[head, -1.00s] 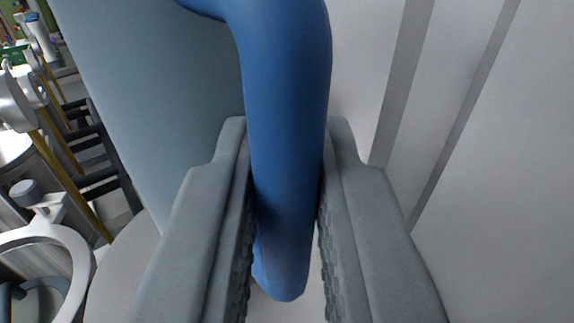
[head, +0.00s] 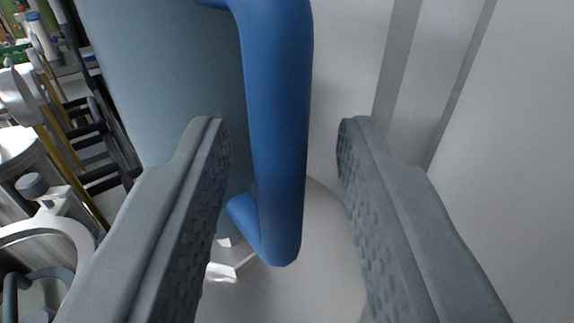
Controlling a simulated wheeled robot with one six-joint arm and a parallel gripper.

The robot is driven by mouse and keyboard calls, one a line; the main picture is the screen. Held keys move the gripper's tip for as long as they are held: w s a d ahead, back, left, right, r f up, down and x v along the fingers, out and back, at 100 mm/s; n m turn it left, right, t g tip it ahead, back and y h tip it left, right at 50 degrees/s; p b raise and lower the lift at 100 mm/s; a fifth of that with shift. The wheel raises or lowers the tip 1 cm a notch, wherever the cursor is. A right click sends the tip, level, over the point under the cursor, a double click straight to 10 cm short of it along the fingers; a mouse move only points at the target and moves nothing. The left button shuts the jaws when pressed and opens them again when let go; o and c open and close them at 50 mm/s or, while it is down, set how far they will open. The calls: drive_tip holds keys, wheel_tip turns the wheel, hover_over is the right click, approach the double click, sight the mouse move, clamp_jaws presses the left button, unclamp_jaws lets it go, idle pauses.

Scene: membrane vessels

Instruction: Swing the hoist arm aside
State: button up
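A blue bent bar (head: 278,130), shaped like a handle, runs down the middle of the head view, with its ends curving to the left at top and bottom. I cannot tell for sure that it belongs to the hoist arm. My gripper (head: 282,135) is open, with one grey padded finger on each side of the bar. Gaps show between the bar and both fingers, wider on the right. A blue-grey panel (head: 165,75) stands behind the bar on the left.
A white ribbed wall (head: 480,180) fills the right side. At the left are a metal vessel with a pale ring (head: 45,232), yellow rods (head: 72,175) and dark bars. A pale rounded surface (head: 310,285) lies below the bar.

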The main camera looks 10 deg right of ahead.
drive_tip(key=s+a, duration=0.2)
drive_tip(key=s, duration=1.3)
drive_tip(key=shift+s+a, duration=0.4)
drive_tip(key=s+a+r+t+h, duration=0.1)
drive_tip(key=a+r, duration=0.3)
drive_tip(key=a, duration=0.8)
drive_tip(key=a+r+t+h, duration=0.1)
drive_tip(key=a+r, duration=0.2)
drive_tip(key=a, duration=0.9)
drive_tip(key=s+a+f+y, duration=0.1)
drive_tip(key=s+a+f, duration=0.2)
drive_tip(key=s+a, duration=0.2)
drive_tip(key=s+a+f+n+g+y, duration=0.1)
drive_tip(key=s+a+f, duration=0.3)
drive_tip(key=a, duration=0.6)
drive_tip(key=s+a+f+n+g+y, duration=0.1)
drive_tip(key=s+a+f+y, duration=0.2)
drive_tip(key=s+a, duration=0.3)
drive_tip(key=shift+s+a+f, duration=0.25)
drive_tip(key=shift+a, duration=0.4)
